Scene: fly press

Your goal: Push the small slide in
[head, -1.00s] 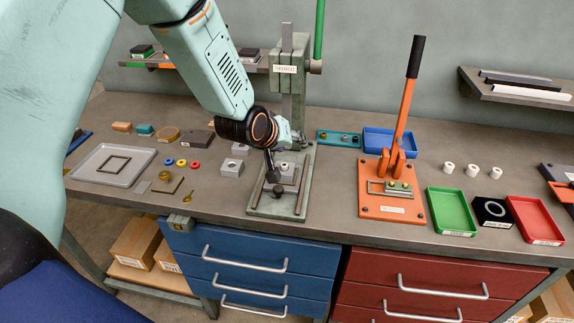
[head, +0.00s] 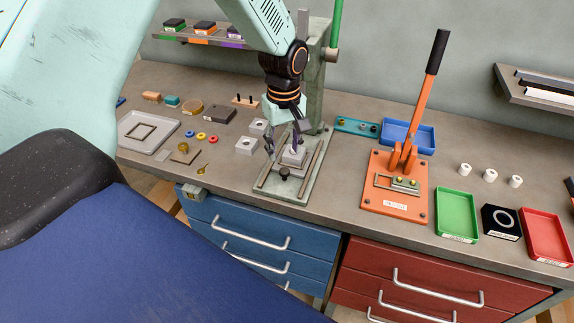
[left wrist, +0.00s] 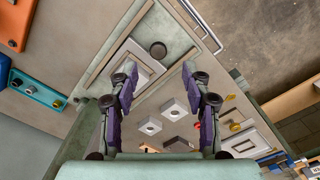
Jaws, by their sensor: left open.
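The small slide, a pale grey block on a plate (head: 291,158), sits between the rails of the green fly press base (head: 268,187). A dark round knob (head: 284,172) is at its front end. In the left wrist view the slide (left wrist: 150,63) and its knob (left wrist: 158,50) lie beyond the fingers. My left gripper (head: 283,148) points down above the slide. Its purple-grey fingers are spread and empty in the left wrist view (left wrist: 160,72). I cannot tell whether a finger touches the slide. My right gripper is not in view.
The press column (head: 318,85) stands just behind the gripper. Grey blocks with holes (head: 246,147) lie left of the base. An orange lever press (head: 392,205) stands to the right. Green (head: 457,212) and red (head: 546,228) trays are farther right. The bench's front edge is close.

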